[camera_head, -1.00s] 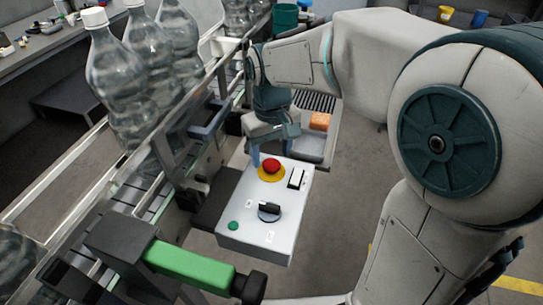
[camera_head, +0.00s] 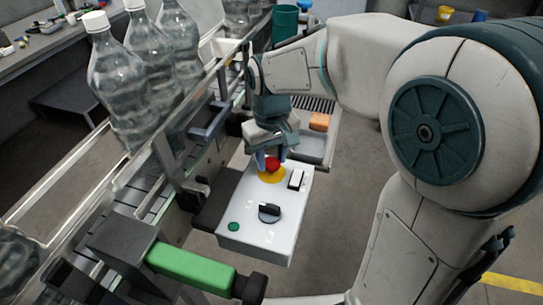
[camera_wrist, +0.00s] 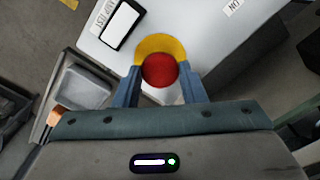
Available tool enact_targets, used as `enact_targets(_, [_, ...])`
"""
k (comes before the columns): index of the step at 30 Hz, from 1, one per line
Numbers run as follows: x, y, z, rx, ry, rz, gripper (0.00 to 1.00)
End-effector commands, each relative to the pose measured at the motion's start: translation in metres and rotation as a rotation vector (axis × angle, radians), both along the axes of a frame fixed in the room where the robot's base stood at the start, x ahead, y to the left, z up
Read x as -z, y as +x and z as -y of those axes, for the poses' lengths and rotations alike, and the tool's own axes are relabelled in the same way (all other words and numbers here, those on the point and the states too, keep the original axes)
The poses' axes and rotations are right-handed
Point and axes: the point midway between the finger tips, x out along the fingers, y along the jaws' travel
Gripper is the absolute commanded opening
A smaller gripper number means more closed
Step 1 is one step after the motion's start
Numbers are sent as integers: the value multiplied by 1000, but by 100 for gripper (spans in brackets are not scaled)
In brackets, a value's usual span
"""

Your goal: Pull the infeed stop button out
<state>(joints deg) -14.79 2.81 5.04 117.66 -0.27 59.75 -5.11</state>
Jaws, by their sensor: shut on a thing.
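The infeed stop button is a red mushroom knob (camera_head: 272,163) on a yellow disc (camera_head: 271,177), at the far end of a white control box (camera_head: 256,226). My gripper (camera_head: 267,160) is over that end of the box, with its blue fingers at the knob. In the wrist view the red knob (camera_wrist: 160,70) sits between the two fingers (camera_wrist: 160,88), which are shut on its sides. The yellow disc (camera_wrist: 159,44) shows beyond the knob. The knob's underside and stem are hidden.
The box also carries a white rocker switch (camera_head: 296,179), a black rotary knob (camera_head: 269,212) and a green button (camera_head: 233,226). A conveyor with clear bottles (camera_head: 119,85) runs along the left. A green-handled part (camera_head: 190,268) stands in front. A grey tray (camera_head: 312,147) lies behind the box.

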Motion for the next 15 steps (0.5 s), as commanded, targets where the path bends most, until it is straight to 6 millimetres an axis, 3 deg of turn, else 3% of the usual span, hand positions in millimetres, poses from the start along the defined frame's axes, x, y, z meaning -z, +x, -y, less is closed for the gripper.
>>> enact_targets(6, [-5,2,0,0,2,8,0])
enact_targets(7, [-5,2,0,0,2,9,45])
enact_targets(8, [-5,2,0,0,2,9,54])
enact_targets(9, [-5,2,0,0,3,9,58])
enact_targets(15, [-4,1,0,0,2,6,58])
